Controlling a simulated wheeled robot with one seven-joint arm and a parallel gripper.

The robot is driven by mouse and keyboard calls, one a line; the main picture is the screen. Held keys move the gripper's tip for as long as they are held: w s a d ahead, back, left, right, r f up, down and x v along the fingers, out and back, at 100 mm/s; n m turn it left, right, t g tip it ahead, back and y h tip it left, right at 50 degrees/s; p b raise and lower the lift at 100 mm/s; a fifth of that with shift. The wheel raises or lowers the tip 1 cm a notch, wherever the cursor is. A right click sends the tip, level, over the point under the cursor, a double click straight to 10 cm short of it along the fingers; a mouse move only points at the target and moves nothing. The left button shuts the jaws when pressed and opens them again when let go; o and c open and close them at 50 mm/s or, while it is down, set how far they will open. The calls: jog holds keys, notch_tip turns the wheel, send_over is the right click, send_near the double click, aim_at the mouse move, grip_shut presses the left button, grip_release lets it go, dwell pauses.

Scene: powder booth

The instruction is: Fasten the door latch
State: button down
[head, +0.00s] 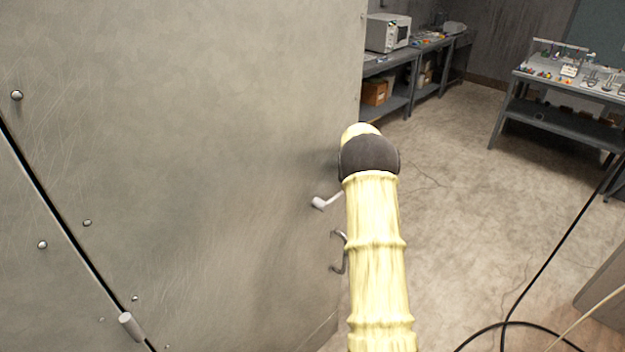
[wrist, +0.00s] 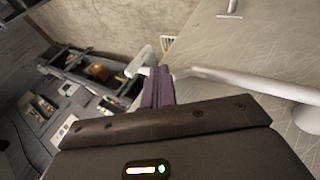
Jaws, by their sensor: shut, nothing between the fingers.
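The door latch is a pale grey lever with a round end (head: 322,202) near the right edge of the grey metal door (head: 230,150). In the head view its right part goes behind my arm. In the wrist view the latch lever (wrist: 235,80) runs left from its thick round base to my fingers. My gripper (wrist: 160,78) is shut and empty, with its purple fingers beside or against the lever; I cannot tell whether they touch. A pale piece (wrist: 140,62) shows just past the fingers, perhaps the lever's end. In the head view my arm hides the gripper.
A bent pull handle (head: 339,252) sits on the door below the latch. Workbenches with a microwave-like box (head: 388,32) and small parts (head: 568,70) stand at the back. A black cable (head: 545,265) lies at the right. The floor (head: 455,190) between is clear.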

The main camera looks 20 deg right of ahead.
jog(key=shift+a, duration=0.15)
jog(key=s+d+r, duration=0.1)
jog(key=d+r, duration=0.1)
jog(key=r, duration=0.4)
jog(key=s+d+r+b, duration=0.1)
jog(key=d+r, duration=0.1)
jog(key=r, duration=0.5)
jog(key=shift+s+d, duration=0.25)
jog(key=shift+s, duration=0.1)
dwell(0.4)
